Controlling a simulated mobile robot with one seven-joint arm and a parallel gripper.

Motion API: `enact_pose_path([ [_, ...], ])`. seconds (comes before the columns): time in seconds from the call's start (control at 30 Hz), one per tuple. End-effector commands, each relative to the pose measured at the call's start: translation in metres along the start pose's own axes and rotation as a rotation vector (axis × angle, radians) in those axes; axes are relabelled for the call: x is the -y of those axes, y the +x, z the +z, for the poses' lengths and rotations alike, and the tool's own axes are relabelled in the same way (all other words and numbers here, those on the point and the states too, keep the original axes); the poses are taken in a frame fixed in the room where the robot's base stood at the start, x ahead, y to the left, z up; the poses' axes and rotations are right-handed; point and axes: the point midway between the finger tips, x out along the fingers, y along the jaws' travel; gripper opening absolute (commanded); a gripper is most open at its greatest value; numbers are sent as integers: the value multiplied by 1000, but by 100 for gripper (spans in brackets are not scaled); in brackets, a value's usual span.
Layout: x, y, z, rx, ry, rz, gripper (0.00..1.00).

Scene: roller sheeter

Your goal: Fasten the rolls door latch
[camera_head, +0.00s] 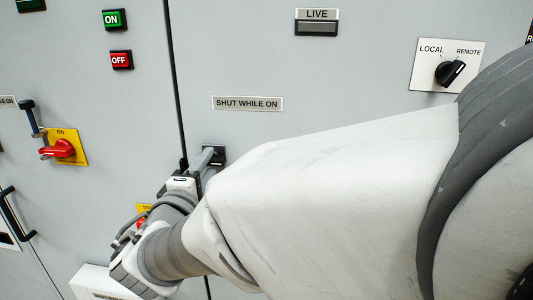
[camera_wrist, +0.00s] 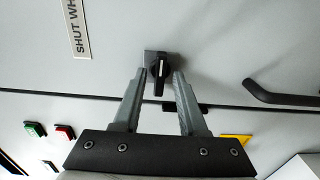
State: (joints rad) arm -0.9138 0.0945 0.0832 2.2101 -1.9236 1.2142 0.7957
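The door latch (camera_wrist: 159,70) is a black turn handle with a white mark on a small grey plate. In the wrist view its arm points down the picture, towards the dark door seam (camera_wrist: 90,94). My gripper (camera_wrist: 160,74) is open, with one finger on each side of the latch and a gap to it on both sides. I cannot tell whether the fingers touch the panel. In the head view my gripper (camera_head: 210,156) is at a black fitting right of the seam (camera_head: 175,80), below the "SHUT WHILE ON" label (camera_head: 247,104). My arm hides much there.
A black bar handle (camera_wrist: 280,97) sticks out at the right of the wrist view. In the head view, a red switch on a yellow plate (camera_head: 65,148) and a black lever (camera_head: 28,112) project at left. A LOCAL/REMOTE knob (camera_head: 450,72) is upper right.

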Motion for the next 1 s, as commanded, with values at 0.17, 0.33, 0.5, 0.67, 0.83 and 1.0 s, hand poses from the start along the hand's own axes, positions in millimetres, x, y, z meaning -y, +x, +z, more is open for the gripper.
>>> enact_pose_path([
  [0.17, 0, 0, 0, 0, 0, 0, 7],
  [0.33, 0, 0, 0, 0, 0, 0, 0],
  [0.5, 0, 0, 0, 0, -1, 0, 0],
  [0.67, 0, 0, 0, 0, -22, 0, 0],
  [0.83, 0, 0, 0, 1, -89, 0, 0],
  [1.0, 0, 0, 0, 1, -208, 0, 0],
])
